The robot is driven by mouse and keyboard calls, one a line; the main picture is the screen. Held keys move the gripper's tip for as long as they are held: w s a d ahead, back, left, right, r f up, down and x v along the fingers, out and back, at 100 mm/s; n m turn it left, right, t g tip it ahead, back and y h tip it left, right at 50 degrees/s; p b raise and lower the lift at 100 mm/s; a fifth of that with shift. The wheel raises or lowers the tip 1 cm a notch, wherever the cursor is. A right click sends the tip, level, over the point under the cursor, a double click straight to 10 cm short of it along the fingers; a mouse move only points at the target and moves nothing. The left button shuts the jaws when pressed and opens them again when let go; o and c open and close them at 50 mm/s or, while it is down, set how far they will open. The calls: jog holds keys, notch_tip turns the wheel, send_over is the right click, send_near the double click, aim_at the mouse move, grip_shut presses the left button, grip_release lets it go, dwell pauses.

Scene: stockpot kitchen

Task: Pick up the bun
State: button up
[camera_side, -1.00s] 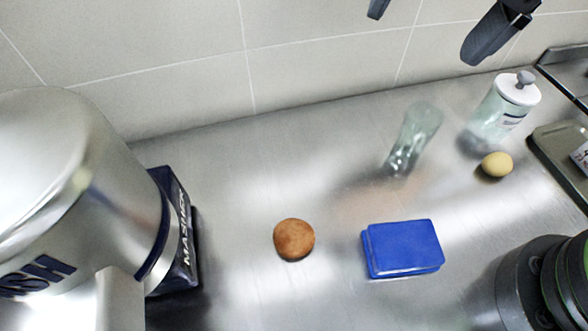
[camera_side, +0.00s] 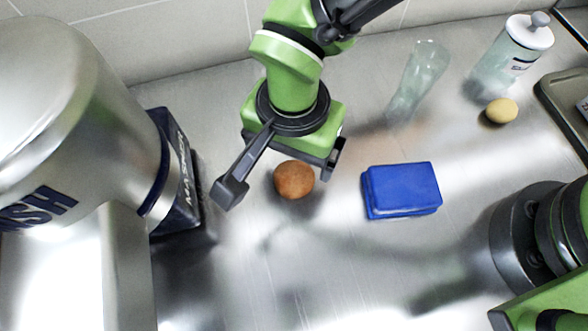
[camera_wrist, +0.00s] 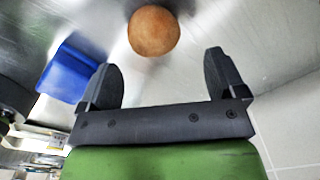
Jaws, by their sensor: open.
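The bun (camera_side: 294,180) is round and brown and rests on the steel counter. It also shows in the wrist view (camera_wrist: 153,31), ahead of the fingertips and roughly between their lines. My gripper (camera_side: 283,175) is open and empty, above the counter over the bun. In the side view one finger is left of the bun and the other is just to its upper right. In the wrist view the two fingers of my gripper (camera_wrist: 159,66) are spread wide, with nothing between them. I see no contact with the bun.
A blue box (camera_side: 401,190) lies right of the bun. The counter in front of the bun is clear.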

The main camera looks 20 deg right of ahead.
aim_at(296, 168)
jog(key=f, duration=0.5)
jog(key=shift+s+d, duration=0.15)
jog(key=shift+s, duration=0.1)
jog(key=shift+r, duration=0.1)
jog(key=c, duration=1)
